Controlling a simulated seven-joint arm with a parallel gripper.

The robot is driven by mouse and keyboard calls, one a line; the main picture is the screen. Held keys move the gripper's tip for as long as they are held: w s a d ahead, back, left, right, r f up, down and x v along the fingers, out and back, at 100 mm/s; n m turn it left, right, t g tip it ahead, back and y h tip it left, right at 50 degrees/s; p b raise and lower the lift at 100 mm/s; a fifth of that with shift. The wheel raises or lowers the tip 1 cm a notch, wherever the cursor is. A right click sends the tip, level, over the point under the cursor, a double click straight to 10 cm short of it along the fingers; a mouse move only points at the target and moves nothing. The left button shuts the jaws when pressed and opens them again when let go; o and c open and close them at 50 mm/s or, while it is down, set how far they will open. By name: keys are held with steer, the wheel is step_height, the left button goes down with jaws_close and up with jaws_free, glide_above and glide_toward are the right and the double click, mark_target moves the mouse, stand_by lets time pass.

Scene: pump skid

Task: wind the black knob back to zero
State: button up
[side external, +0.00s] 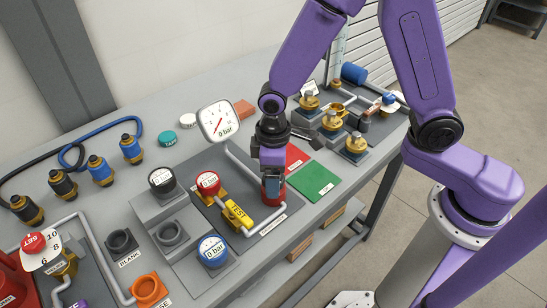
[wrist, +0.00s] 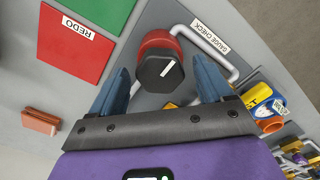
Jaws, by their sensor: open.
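The black knob (wrist: 159,72) is six-sided with a white line on its top, and sits on a round red base (wrist: 160,42) in the wrist view. The line points to the upper right there. My gripper (wrist: 161,68) is open, with one blue finger on each side of the knob; I cannot tell whether they touch it. In the side view my gripper (side external: 272,190) points down over the red base (side external: 275,201), and the knob is hidden behind the fingers. A white gauge (side external: 219,121) with a red needle stands behind, its face marked "0 bar".
A grey pipe and a "GAUGE CHECK" label (wrist: 210,37) lie close to the knob. A yellow TEST lever (side external: 237,215), a red-capped valve (side external: 208,183) and a blue-capped one (side external: 212,251) stand to the left. Flat green (side external: 314,182) and red pads lie behind and right.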

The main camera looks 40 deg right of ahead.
step_height(320, 180, up, 17)
steer(key=shift+r, duration=0.15)
stand_by(0.4)
steer(key=s+d+f+n, duration=0.1)
steer(key=s+d+f, duration=0.1)
steer(key=s+d, duration=0.5)
steer(key=s+d+f+n, duration=0.2)
steer(key=s+d, duration=0.5)
steer(key=s, duration=0.5)
steer(key=shift+d+f+n, duration=0.25)
steer(key=shift+n, duration=0.05)
